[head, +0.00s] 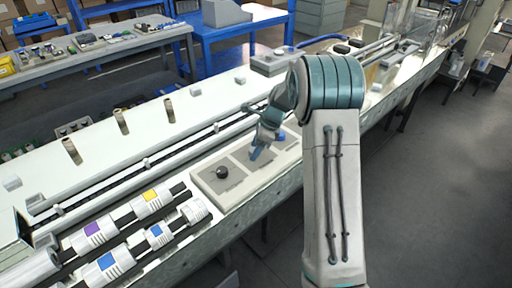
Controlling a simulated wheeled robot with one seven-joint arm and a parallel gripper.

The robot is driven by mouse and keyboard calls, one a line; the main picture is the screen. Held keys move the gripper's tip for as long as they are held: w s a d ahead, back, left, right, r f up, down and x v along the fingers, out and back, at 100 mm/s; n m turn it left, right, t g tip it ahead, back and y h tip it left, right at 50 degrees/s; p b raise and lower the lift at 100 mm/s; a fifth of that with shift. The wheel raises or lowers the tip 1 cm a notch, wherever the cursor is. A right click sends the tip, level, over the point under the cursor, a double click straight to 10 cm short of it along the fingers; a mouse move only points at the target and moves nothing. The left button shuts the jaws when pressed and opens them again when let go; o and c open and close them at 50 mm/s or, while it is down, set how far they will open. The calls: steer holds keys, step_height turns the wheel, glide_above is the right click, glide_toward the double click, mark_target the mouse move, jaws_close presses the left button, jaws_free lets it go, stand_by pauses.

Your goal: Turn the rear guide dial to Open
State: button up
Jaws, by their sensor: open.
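A pale control panel (205,184) lies on the front edge of the machine bed, with several darker square plates on it. A black round knob (222,172) sits on its left plate. A blue round part (280,136) shows at the panel's right, partly behind my arm. My gripper (256,153) points down over the middle plate, right of the black knob and apart from it. It is open, and nothing shows between its fingers. Any dial under the gripper is hidden. The labels are too small to read, so I cannot tell which control is the rear guide dial.
White rolls (110,264) with purple, yellow and blue labels lie on dark bars at front left. Long rails (150,162) run behind the panel, with short posts beyond. A grey box (270,62) stands farther back. The floor (440,200) at right is clear.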

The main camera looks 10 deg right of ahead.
steer(key=c, duration=1)
steer(key=shift+o, duration=0.2)
